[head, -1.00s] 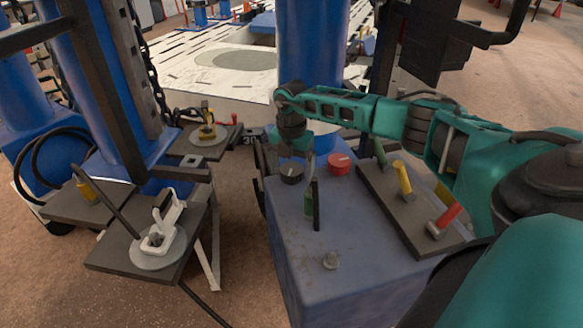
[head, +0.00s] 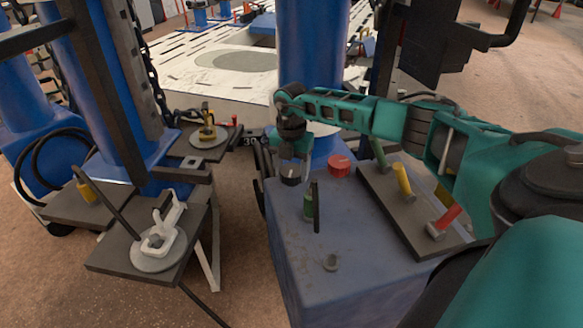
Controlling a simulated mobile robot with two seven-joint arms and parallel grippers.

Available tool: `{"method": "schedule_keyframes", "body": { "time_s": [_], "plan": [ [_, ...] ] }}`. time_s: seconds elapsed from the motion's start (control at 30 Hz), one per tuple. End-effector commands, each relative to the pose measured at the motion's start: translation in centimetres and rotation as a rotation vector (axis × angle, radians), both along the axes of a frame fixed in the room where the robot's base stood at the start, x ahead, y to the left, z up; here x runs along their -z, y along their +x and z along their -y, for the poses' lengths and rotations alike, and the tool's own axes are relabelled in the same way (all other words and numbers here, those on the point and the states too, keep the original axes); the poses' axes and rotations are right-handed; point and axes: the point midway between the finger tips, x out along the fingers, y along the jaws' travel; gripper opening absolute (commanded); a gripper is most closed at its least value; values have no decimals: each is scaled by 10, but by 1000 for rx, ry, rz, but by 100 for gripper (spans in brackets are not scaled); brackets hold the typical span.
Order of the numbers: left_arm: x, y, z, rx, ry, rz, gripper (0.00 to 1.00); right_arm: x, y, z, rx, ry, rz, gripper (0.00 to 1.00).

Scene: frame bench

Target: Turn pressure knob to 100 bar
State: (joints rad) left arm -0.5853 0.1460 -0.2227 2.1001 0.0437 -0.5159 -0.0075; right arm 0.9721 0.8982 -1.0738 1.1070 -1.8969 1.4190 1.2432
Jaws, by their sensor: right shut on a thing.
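The blue box (head: 345,262) carries two round knobs on its top, a black knob (head: 291,181) near its back left and a red knob (head: 339,166) to the right of it. My right gripper (head: 290,171) points down over the black knob and is shut on it. The fingers hide the upper part of the black knob, and I cannot read any marking on it. The red knob stands free with a light mark on its top. My left gripper is not in view.
A dark plate (head: 411,218) with green, yellow and red handles is at the right. A white clamp (head: 158,238) stands at the left.

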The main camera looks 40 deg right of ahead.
Motion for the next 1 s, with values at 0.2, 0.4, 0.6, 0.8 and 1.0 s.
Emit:
{"method": "schedule_keyframes", "body": {
  "time_s": [0.2, 0.4, 0.6, 0.8, 1.0],
  "plan": [
    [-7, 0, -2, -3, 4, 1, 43, -2, 0, 0, -125, 0, -1, 33],
    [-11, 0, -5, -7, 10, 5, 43, -2, 0, 1, -301, 0, -1, 33],
    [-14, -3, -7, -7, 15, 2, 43, -2, 0, 1, -492, 0, -1, 33],
    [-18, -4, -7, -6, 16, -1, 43, -2, 0, 1, -682, -1, 0, 33],
    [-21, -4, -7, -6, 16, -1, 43, -1, 0, 1, -872, -1, 0, 33]
  ]
}}
